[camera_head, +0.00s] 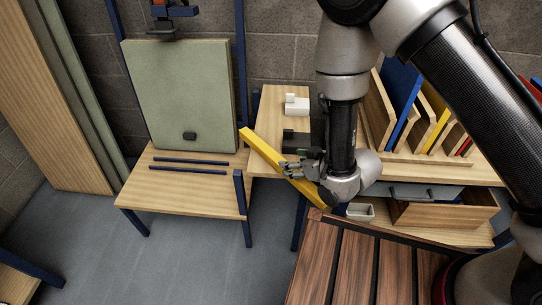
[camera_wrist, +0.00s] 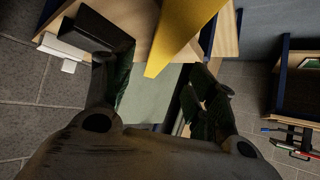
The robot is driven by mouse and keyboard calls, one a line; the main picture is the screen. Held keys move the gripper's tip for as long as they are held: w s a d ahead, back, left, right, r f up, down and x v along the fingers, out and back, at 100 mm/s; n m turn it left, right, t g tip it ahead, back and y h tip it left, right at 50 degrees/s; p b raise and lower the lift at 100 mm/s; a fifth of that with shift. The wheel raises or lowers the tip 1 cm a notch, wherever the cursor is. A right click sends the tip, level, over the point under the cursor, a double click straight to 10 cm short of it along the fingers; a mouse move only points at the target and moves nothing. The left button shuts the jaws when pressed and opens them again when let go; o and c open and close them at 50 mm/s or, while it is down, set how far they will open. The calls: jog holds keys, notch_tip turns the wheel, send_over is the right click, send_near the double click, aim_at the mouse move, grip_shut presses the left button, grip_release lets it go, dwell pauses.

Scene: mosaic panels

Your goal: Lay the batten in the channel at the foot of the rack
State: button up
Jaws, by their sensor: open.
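The batten is a long yellow bar (camera_head: 264,150), lying slantwise from beside the rack's wooden base toward the slatted surface. My gripper (camera_head: 296,167) is open at its nearer half, with the fingers close to it. In the wrist view the batten (camera_wrist: 188,30) reaches down to between the open fingers (camera_wrist: 155,88); I cannot tell whether they touch it, nor what carries it. The rack (camera_head: 242,60) has blue uprights and a green panel (camera_head: 180,90) leaning in it. At its foot, two dark blue strips (camera_head: 188,170) run parallel on the wooden base, a narrow channel between them.
A wooden bench (camera_head: 272,98) right of the rack carries a white block (camera_head: 297,105) and upright coloured boards in slots (camera_head: 400,105). A blue post (camera_head: 240,192) stands at the base's front right corner. A dark slatted surface (camera_head: 355,265) is in front. Floor (camera_head: 180,265) is clear.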

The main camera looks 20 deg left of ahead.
jog(key=x, duration=0.7)
jog(key=shift+a+f, duration=0.15)
jog(key=shift+a, duration=0.15)
grip_shut()
